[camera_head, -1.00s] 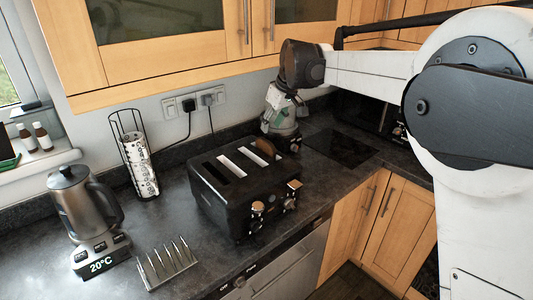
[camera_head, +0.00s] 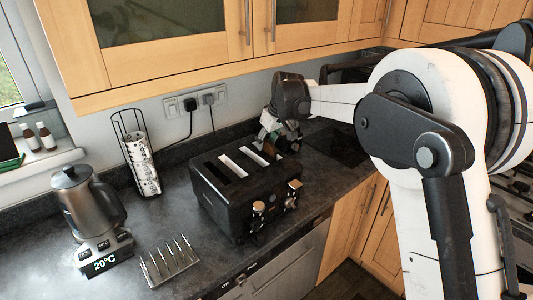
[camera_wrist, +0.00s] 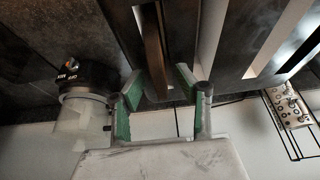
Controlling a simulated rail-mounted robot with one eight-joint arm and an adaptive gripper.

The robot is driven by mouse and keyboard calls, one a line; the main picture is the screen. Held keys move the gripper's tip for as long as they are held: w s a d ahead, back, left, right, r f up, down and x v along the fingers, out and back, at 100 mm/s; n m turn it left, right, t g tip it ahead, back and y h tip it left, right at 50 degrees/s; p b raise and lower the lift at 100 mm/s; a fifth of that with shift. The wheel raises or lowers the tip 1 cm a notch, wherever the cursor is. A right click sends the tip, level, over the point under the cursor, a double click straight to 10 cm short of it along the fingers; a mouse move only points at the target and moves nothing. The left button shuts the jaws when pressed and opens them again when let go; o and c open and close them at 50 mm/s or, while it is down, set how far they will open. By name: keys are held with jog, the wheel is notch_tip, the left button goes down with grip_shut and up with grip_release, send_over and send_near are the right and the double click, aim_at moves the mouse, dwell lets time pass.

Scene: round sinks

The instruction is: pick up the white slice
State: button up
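The black toaster (camera_head: 236,200) stands on the counter with several long slots in its top. Pale white strips, which look like white slices, show in the middle slots (camera_head: 232,166); two also show in the wrist view (camera_wrist: 208,35). A brown slice (camera_wrist: 153,52) sits in the slot beside them, mostly hidden by my gripper in the head view. My gripper (camera_head: 268,138) is low over the toaster's far right end. In the wrist view its green-padded fingers (camera_wrist: 158,84) are apart and empty, lined up nearest the brown slice's end, with the white strips to their right.
A kettle (camera_head: 88,208) and a spiked metal rack (camera_head: 168,260) stand left of the toaster. A wire holder (camera_head: 141,165) stands by the wall. A clear-bodied appliance (camera_wrist: 83,112) is left of my fingers in the wrist view. Wall cupboards hang overhead.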

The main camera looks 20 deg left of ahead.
jog(key=shift+c, duration=0.3)
grip_shut()
jog(key=shift+r, duration=0.1)
